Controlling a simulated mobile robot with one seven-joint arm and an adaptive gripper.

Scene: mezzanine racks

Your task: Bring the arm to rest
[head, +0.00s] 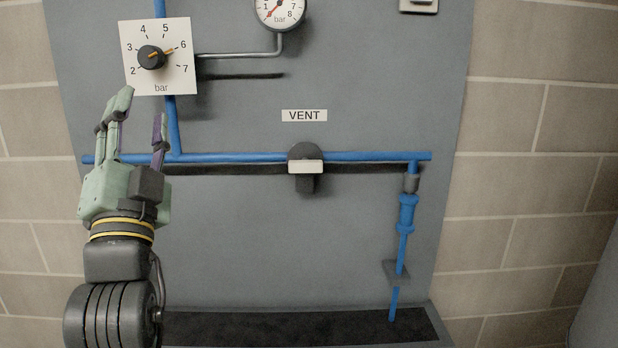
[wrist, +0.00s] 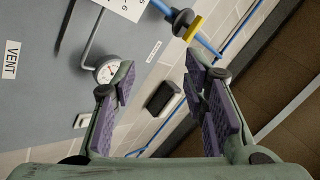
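My gripper (head: 141,108) is at the left in the head view, pointing up in front of the grey panel (head: 370,90), just below the dial plate (head: 183,82). In the wrist view its two padded fingers (wrist: 160,72) stand apart with nothing between them. The black knob (head: 150,57) on the plate has its orange pointer turned close to 6. No contact shows between my gripper and the knob.
A blue pipe (head: 240,157) crosses behind my gripper to the vent valve (head: 305,166), under a VENT label (head: 304,115). A pressure gauge (head: 280,10) is above; its red needle points lower left. A blue fitting (head: 407,212) hangs at right over a dark ledge (head: 290,327).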

